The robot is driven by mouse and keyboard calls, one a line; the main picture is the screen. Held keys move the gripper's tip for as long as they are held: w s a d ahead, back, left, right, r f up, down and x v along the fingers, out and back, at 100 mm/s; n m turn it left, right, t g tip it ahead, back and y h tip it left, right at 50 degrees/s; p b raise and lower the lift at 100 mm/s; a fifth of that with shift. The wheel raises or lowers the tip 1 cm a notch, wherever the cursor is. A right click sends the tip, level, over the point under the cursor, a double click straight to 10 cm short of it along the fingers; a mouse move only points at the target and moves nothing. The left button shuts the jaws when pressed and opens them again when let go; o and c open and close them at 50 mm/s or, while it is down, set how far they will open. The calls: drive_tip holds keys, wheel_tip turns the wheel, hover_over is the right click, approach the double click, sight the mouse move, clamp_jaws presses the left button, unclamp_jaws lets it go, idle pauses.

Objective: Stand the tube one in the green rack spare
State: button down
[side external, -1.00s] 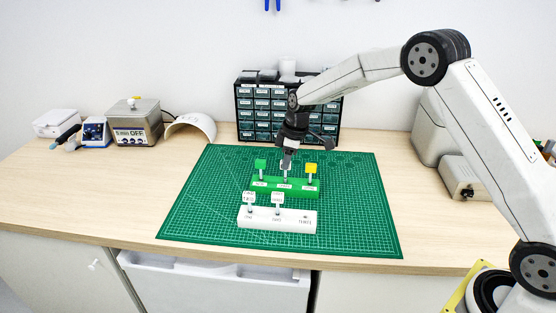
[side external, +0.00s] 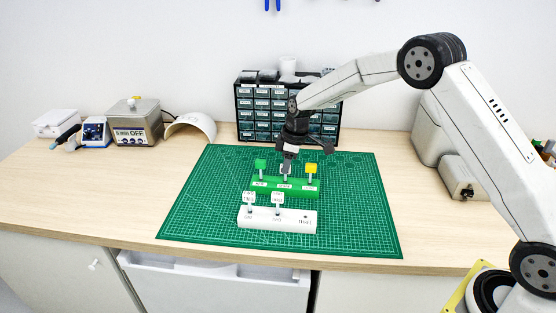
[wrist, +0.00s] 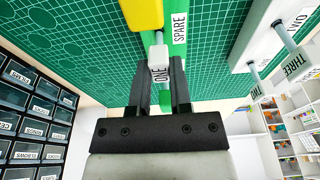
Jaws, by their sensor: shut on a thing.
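My gripper (wrist: 160,95) is shut on tube one, whose white block (wrist: 160,62) labelled ONE shows between the fingers in the wrist view. In the side view my gripper (side external: 287,163) points down over the middle of the green rack (side external: 273,188), between a green-topped piece (side external: 261,164) and a yellow-topped piece (side external: 311,169). The green rack's SPARE label (wrist: 180,28) is beside the tube in the wrist view. The tube's lower end is at the rack's middle position; I cannot tell how deep it sits.
A white rack (side external: 290,226) stands in front of the green rack. It holds two white-topped tubes (side external: 249,198) (side external: 277,198), and its right position is empty. Both racks are on a green cutting mat (side external: 200,215). A drawer cabinet (side external: 262,105) stands behind.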

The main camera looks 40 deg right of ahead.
sight(294, 185)
drive_tip(key=shift+c, duration=2.3)
unclamp_jaws()
drive_tip(key=shift+r, duration=0.15)
wheel_tip(294, 185, up, 7)
drive_tip(key=s+d, duration=0.1)
drive_tip(key=shift+r, duration=0.2)
drive_tip(key=shift+s, duration=0.2)
drive_tip(key=s+a+f+m, duration=0.1)
drive_tip(key=s+m, duration=0.3)
drive_tip(key=s, duration=0.9)
drive_tip(key=s+a+f+m+t+h, duration=0.1)
drive_tip(key=s+f+m, duration=0.2)
drive_tip(key=s, duration=1.1)
drive_tip(key=shift+s+a+m+h, duration=0.2)
drive_tip(key=shift+m+h, duration=0.1)
drive_tip(key=shift+m, duration=0.5)
